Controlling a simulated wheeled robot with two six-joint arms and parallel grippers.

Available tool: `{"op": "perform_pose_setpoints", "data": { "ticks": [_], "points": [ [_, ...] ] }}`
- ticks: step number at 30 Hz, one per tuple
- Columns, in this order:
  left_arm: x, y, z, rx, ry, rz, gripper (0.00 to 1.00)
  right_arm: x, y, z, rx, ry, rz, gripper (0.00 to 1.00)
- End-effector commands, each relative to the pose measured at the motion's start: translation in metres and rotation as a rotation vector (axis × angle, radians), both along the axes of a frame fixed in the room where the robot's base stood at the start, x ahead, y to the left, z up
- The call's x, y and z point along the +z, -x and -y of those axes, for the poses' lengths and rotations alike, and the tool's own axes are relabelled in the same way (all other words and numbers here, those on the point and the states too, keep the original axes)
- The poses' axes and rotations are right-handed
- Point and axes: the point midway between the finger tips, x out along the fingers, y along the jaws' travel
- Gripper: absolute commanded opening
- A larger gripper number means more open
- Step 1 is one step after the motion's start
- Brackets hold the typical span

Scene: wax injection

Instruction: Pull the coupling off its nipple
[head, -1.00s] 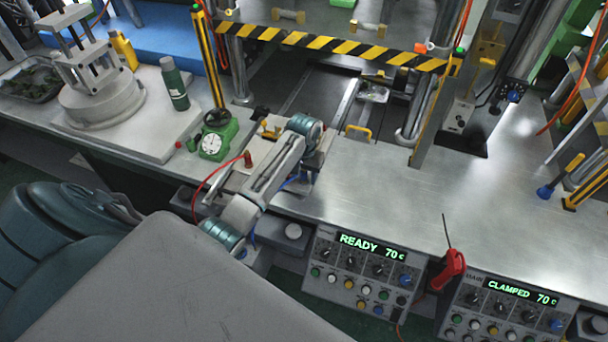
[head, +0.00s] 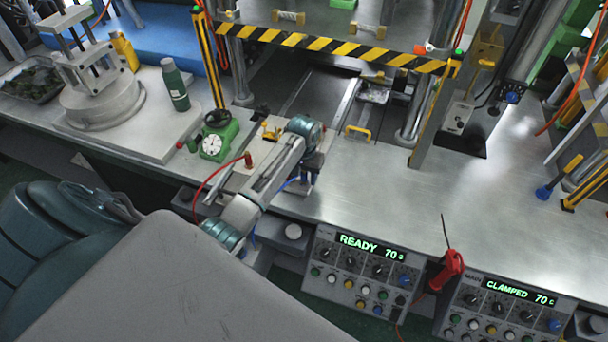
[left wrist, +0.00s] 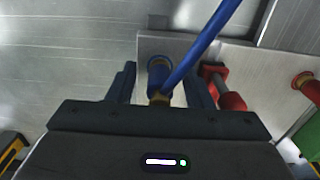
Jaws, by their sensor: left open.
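A blue coupling (left wrist: 158,72) with a blue hose (left wrist: 205,45) sits over a brass-coloured fitting (left wrist: 159,98) in the left wrist view. My left gripper (left wrist: 160,88) is open, with one dark finger on each side of the coupling and visible gaps between. In the head view my left gripper (head: 310,172) points down at the bench's front edge, and its own wrist largely hides the coupling there. A piece of blue hose (head: 290,183) shows beside it. My right gripper is not in view.
A red fitting (left wrist: 226,92) stands close beside the right finger. A red hose (head: 203,183) curves left of my arm. Control boxes (head: 362,268) hang at the bench front. The metal bench top (head: 380,185) to the right is clear.

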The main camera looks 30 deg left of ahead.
Motion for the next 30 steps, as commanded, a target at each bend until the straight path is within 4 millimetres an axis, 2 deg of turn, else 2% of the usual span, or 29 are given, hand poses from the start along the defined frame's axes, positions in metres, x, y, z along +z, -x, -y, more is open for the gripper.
{"op": "perform_pose_setpoints", "data": {
  "ticks": [11, 18, 30],
  "points": [
    [0.0001, 0.0, 0.0001, 0.0, 0.0, 0.0, 0.46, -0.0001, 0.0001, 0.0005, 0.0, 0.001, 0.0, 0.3],
    [0.0001, 0.0, 0.0001, 0.0, 0.0, 0.0, 0.0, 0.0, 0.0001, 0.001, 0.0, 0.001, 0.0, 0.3],
    [0.0092, -0.0007, -0.0001, 0.0, 0.0, 0.002, 0.0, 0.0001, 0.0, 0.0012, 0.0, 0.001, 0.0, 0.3]
  ]
}}
